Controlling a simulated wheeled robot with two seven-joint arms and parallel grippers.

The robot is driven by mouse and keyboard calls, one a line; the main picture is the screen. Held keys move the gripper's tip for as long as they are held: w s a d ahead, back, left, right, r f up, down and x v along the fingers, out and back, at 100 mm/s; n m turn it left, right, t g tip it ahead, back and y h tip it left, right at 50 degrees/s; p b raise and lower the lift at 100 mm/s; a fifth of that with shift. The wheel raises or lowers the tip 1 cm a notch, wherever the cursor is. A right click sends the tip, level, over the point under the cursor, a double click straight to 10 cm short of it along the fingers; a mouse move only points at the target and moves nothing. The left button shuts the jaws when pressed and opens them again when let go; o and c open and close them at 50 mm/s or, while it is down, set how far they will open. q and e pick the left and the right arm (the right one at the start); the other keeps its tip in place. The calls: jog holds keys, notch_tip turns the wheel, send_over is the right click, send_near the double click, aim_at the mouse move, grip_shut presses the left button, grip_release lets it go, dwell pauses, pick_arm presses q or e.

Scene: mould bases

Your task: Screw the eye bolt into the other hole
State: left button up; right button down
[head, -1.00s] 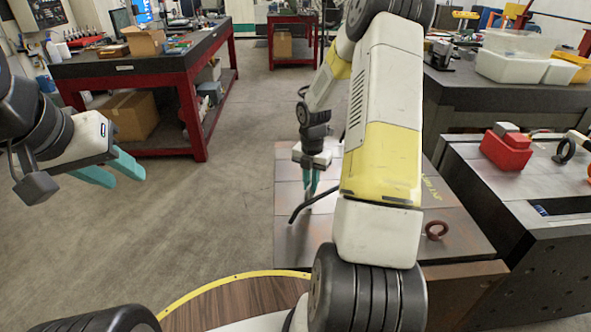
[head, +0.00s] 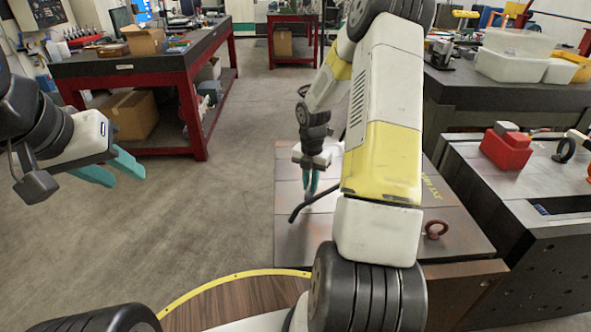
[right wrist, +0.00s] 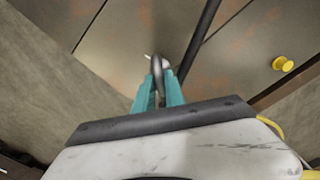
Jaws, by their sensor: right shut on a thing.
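My right gripper (head: 311,182) reaches down over the mould base (head: 292,240). In the right wrist view its teal fingers (right wrist: 157,97) are closed around a grey metal eye bolt (right wrist: 157,68), with the ring partly showing between the tips. A dark bar (right wrist: 204,38) runs up beside the ring; I cannot tell whether it passes through it. The bar (head: 316,199) also shows in the head view. A reddish-brown eye bolt (head: 436,229) stands on the right part of the mould base. The holes are not clear. My left gripper (head: 112,170) is open and empty, off to the left.
A yellow knob-like piece (right wrist: 284,63) is on the block in the right wrist view. A dark block on the right carries a red object (head: 507,148). A red-framed workbench (head: 185,80) stands at back left. Open floor lies between. My right arm hides part of the mould base.

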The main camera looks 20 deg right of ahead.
jog(key=shift+w+f, duration=0.1)
jog(key=shift+f, duration=0.25)
dwell(0.3)
jog(key=shift+f, duration=1.05)
jog(key=m, duration=0.4)
jog(key=shift+m, duration=0.3)
jog(key=m, duration=0.4)
jog(key=shift+f, duration=0.1)
jog(key=shift+a+m, duration=0.1)
jog(key=shift+m, duration=1)
jog(key=m, duration=0.6)
jog(key=shift+m, duration=0.6)
